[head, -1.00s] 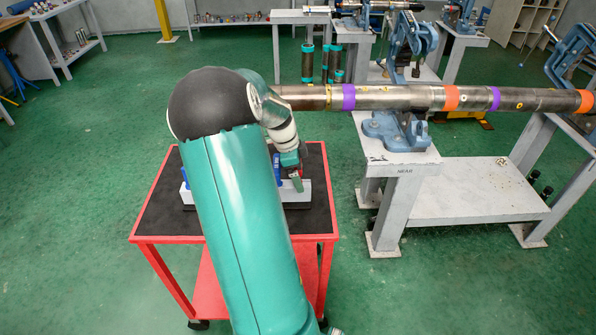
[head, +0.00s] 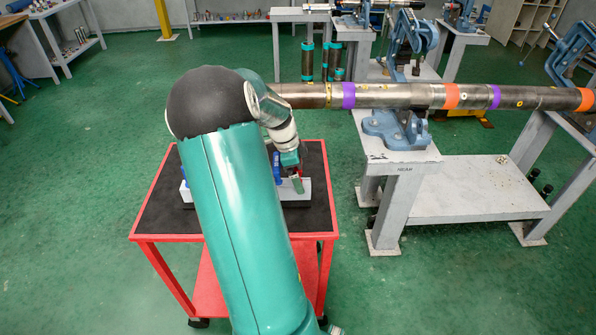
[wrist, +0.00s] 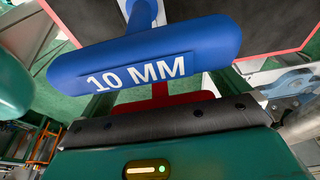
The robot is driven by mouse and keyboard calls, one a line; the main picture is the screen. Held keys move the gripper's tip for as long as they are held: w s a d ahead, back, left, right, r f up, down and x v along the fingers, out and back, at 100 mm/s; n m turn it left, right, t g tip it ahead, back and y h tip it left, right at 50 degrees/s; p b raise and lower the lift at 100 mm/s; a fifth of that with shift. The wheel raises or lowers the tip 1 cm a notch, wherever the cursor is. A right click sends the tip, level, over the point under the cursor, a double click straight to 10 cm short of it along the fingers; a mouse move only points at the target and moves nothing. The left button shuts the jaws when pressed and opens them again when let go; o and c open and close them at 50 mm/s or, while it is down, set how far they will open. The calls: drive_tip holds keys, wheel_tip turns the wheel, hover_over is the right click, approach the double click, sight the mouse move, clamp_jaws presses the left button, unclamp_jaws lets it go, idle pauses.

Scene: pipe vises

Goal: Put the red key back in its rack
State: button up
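The rack (head: 304,187) is a white block on the cart, partly hidden behind my arm in the head view. My gripper (head: 294,170) is low over its right part, with a dark red patch between its green parts. In the wrist view the red key (wrist: 165,103) shows a red crosswise handle and short red stem, right beyond the dark edge of my gripper (wrist: 160,122). Its lower part is hidden. I cannot tell whether my fingers are closed on the red handle.
The red cart (head: 150,238) has a black top, with free room right of the rack. A blue handle (head: 277,168) stands close left of my gripper. A long banded pipe (head: 400,97) in a blue vise (head: 398,130) runs behind and to the right, above a grey bench (head: 470,190).

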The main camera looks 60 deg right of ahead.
drive_tip(key=shift+r, duration=0.15)
drive_tip(key=v, duration=1.3)
drive_tip(key=shift+w+r, duration=0.2)
drive_tip(key=shift+r, duration=0.1)
drive_tip(key=w+a+r+n+t, duration=0.25)
drive_tip(key=a+n, duration=0.25)
drive_tip(key=a, duration=0.3)
drive_tip(key=w+a+r+n+t, duration=0.1)
drive_tip(key=w+a+n, duration=0.3)
drive_tip(key=a, duration=0.5)
drive_tip(key=w+a+r+n+t, duration=0.1)
drive_tip(key=w+a+r+n, duration=0.1)
drive_tip(key=a+n, duration=0.45)
drive_tip(key=s+a+n+t, duration=0.2)
drive_tip(key=a+n, duration=0.5)
drive_tip(key=a, duration=0.5)
drive_tip(key=s+a+n+t+y, duration=0.1)
drive_tip(key=s+a+n, duration=0.4)
drive_tip(key=a+n, duration=0.3)
drive_tip(key=a, duration=0.4)
drive_tip(key=shift+s+r+t, duration=0.25)
drive_tip(key=shift+s+t, duration=0.05)
drive_tip(key=shift+t, duration=0.05)
drive_tip(key=shift+d, duration=0.15)
